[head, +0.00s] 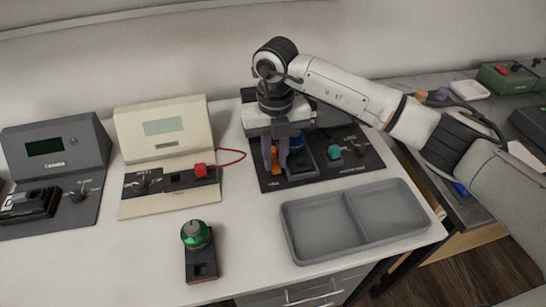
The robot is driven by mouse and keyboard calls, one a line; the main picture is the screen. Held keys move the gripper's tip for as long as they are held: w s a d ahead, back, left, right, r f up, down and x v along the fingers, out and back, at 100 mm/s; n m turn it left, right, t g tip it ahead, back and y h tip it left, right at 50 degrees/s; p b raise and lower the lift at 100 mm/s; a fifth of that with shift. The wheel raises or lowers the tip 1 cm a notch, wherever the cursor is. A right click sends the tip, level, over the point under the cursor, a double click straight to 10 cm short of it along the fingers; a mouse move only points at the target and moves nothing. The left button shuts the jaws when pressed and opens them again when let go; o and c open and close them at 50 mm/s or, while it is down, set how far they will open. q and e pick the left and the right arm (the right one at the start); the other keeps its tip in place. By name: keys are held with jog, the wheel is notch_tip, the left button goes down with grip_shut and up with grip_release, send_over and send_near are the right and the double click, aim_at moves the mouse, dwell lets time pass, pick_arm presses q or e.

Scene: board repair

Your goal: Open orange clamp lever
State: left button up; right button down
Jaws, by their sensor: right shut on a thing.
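The orange clamp lever (275,160) stands at the left of a black station (330,178) against the wall. My right gripper (282,156) comes down over that station from above, fingers pointing down. Its fingers are shut on the orange lever, and they and the gripper body hide part of it. My left gripper is not in view.
A grey two-part tray (343,217) lies in front of the station, empty. A green-topped device (198,248) stands at the front. A beige unit (137,126) with a red part (200,170) and a dark grey unit (93,148) stand left. The white table is clear between them.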

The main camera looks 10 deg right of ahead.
aim_at(275, 163)
jog(key=c, duration=1.6)
grip_release()
jog(key=shift+c, duration=0.2)
notch_tip(275, 163, up, 10)
jog(key=shift+r, duration=0.2)
